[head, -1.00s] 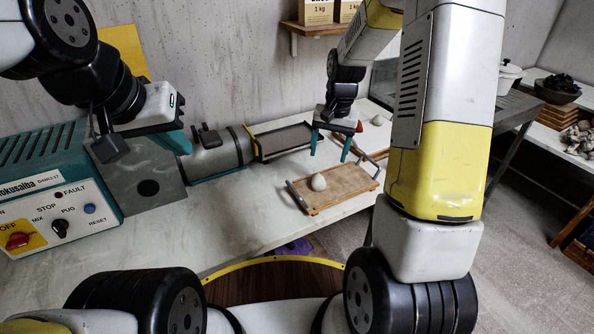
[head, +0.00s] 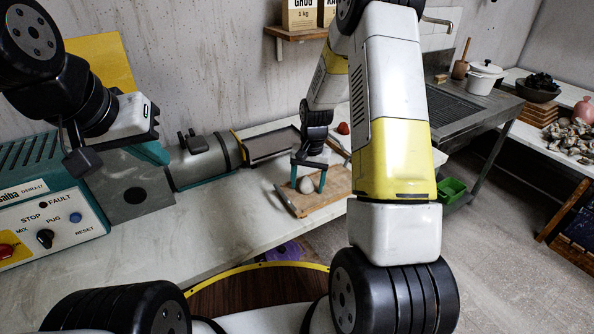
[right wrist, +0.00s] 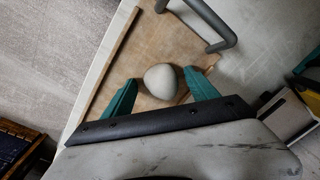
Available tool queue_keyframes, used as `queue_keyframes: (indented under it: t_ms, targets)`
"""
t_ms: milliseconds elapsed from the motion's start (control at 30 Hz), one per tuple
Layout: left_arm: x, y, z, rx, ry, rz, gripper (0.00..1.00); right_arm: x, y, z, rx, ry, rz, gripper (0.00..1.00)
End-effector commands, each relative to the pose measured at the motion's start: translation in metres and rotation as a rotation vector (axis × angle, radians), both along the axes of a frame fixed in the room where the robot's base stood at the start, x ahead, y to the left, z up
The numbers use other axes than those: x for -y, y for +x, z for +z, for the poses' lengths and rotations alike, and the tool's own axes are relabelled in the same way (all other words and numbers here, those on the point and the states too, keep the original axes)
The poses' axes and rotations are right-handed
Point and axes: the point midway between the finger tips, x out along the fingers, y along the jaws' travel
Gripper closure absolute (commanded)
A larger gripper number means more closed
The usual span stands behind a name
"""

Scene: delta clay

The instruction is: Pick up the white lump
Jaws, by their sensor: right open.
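The white lump (head: 306,185) is a smooth rounded ball of pale clay on a wooden board (head: 330,197) with grey handles. My right gripper (head: 308,182) is over the board, open, with one teal finger on each side of the lump. In the right wrist view the lump (right wrist: 161,80) sits between the two teal fingertips (right wrist: 160,77). A gap shows at the right finger; whether the left finger touches is hard to tell. My left gripper (head: 150,153) hangs at the left by the machine; a teal finger shows, but its opening is hidden.
A teal machine with a control panel (head: 55,225) and a grey barrel (head: 205,160) takes up the left and back of the table. A small red item (head: 343,128) lies behind the board. The pale tabletop (head: 190,232) in front is clear.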

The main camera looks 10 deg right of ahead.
Motion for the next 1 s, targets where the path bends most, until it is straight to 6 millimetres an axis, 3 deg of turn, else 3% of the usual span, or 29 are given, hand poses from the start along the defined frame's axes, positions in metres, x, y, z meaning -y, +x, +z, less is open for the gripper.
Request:
queue_keyframes:
  t_ms: [133,467,767,1000]
  targets:
    - [0.000,0.000,0.000,0.000,0.000,0.000,1.00,0.000,0.000,0.000,0.000,0.000,0.000,0.36]
    - [0.000,0.000,0.000,0.000,0.000,0.000,1.00,0.000,0.000,0.001,0.001,0.000,0.001,1.00]
    - [0.000,0.000,0.000,0.000,0.000,0.000,1.00,0.000,0.001,0.003,0.002,0.000,0.001,1.00]
    - [0.000,0.000,0.000,0.000,0.000,0.000,1.00,0.000,0.001,0.020,0.004,-0.001,0.001,1.00]
